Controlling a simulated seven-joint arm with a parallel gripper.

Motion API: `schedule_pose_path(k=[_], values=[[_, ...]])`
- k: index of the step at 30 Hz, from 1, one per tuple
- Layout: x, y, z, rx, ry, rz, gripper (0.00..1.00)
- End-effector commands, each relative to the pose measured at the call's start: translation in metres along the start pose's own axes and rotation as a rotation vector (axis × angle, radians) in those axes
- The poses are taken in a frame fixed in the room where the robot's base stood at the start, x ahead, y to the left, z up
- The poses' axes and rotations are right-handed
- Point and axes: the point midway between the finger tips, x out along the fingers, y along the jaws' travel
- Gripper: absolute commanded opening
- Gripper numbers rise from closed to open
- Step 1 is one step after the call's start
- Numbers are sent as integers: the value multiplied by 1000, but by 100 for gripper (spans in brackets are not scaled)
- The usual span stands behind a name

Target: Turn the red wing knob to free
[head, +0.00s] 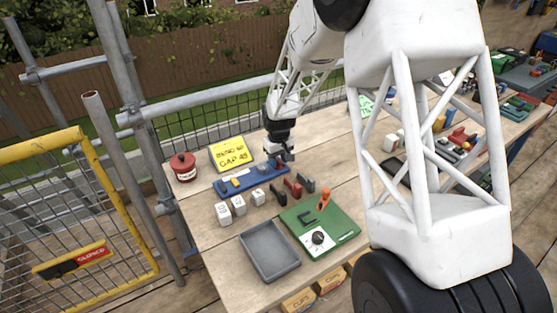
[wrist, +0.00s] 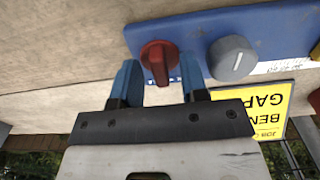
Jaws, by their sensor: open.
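The red wing knob (wrist: 159,62) sits on a blue board (wrist: 265,30), and its raised wing runs up and down in the wrist view. My gripper (wrist: 159,72) is open, with one blue finger on each side of the knob. Whether the fingers touch the knob or stay above it cannot be told. In the head view my gripper (head: 281,153) points down over the right end of the blue board (head: 240,184), and the knob is not clearly visible there. A grey knob (wrist: 232,58) stands just right of the red one in the wrist view.
A grey tray (head: 269,251) and a green board (head: 322,228) sit nearer the table's front edge.

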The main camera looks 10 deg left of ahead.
Motion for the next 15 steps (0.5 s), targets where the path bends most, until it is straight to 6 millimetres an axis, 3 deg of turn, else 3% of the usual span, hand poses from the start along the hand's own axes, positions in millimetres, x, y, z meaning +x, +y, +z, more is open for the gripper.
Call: schedule_pose_path(k=[10,15], values=[[2,0,0,0,0,0,40],[2,0,0,0,0,0,16]])
